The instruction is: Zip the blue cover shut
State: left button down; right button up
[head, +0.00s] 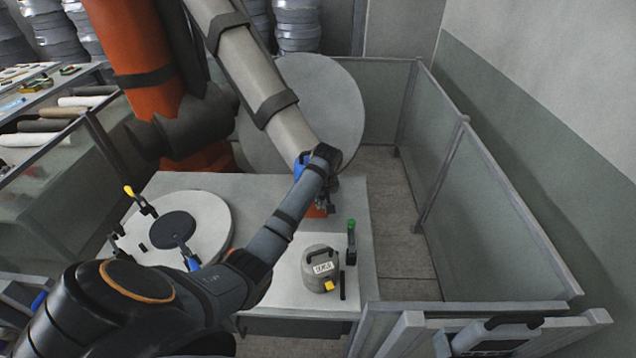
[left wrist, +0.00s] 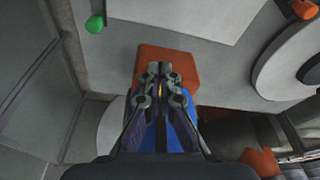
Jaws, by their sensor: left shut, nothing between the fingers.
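The blue cover (head: 300,166) shows as a small patch beside my left wrist at the end of the large arm; most of it is hidden. In the left wrist view, the blue cover (left wrist: 160,138) lies behind my fingers. My left gripper (head: 329,200) is shut at the cover, mostly hidden in the head view by my own wrist. In the left wrist view, my left gripper (left wrist: 160,72) has its fingertips together over an orange block (left wrist: 182,64). A tiny yellow-orange spot shows between the finger linkages; I cannot tell what it is. My right gripper is not in view.
The large orange and grey arm (head: 235,55) hangs over the table (head: 345,190). A round white mould (head: 215,215) with clamps lies left. A grey weight (head: 318,262) and green-handled clamp (head: 351,240) stand right. Fence panels (head: 490,200) edge the right side.

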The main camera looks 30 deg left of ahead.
pick_arm(q)
jog(key=v, duration=0.7)
jog(key=shift+r, duration=0.3)
